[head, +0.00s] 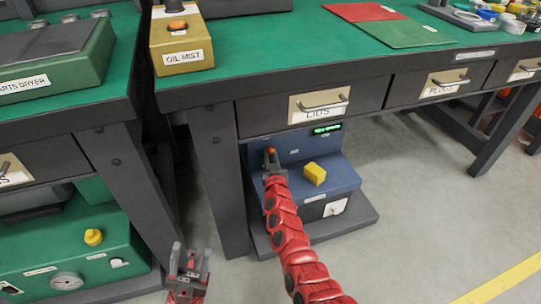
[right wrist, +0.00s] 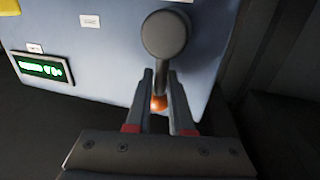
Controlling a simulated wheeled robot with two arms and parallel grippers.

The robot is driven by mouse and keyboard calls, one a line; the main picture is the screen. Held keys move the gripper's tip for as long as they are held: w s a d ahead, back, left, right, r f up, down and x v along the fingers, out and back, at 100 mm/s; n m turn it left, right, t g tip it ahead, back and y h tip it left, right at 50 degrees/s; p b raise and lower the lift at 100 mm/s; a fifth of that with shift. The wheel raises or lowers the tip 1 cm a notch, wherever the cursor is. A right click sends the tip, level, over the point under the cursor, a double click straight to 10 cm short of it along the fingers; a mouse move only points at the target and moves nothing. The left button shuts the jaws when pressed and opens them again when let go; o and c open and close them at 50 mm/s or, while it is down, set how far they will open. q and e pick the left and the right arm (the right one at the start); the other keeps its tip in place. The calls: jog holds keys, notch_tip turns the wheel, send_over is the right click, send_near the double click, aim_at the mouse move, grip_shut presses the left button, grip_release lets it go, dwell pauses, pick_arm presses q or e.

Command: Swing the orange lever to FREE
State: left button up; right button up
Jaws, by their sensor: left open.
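The orange lever has a grey round hub and shaft in the right wrist view (right wrist: 165,37), with an orange knob (right wrist: 159,103) at its tip. It is on the front of a blue machine (head: 335,172) under the bench; only its orange tip shows in the head view (head: 270,150). My right gripper (right wrist: 160,98) has its fingers on both sides of the lever by the knob, which fills the gap between them. My left gripper (head: 190,258) is open and empty, low at the left near the bench leg. No FREE marking is readable.
A lit green display (head: 327,129) and a yellow block (head: 315,173) are on the blue machine. A dark bench leg (head: 218,180) stands just left of it. A green machine (head: 75,250) is at the lower left. The floor at right is clear.

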grip_shut()
dwell(0.9)
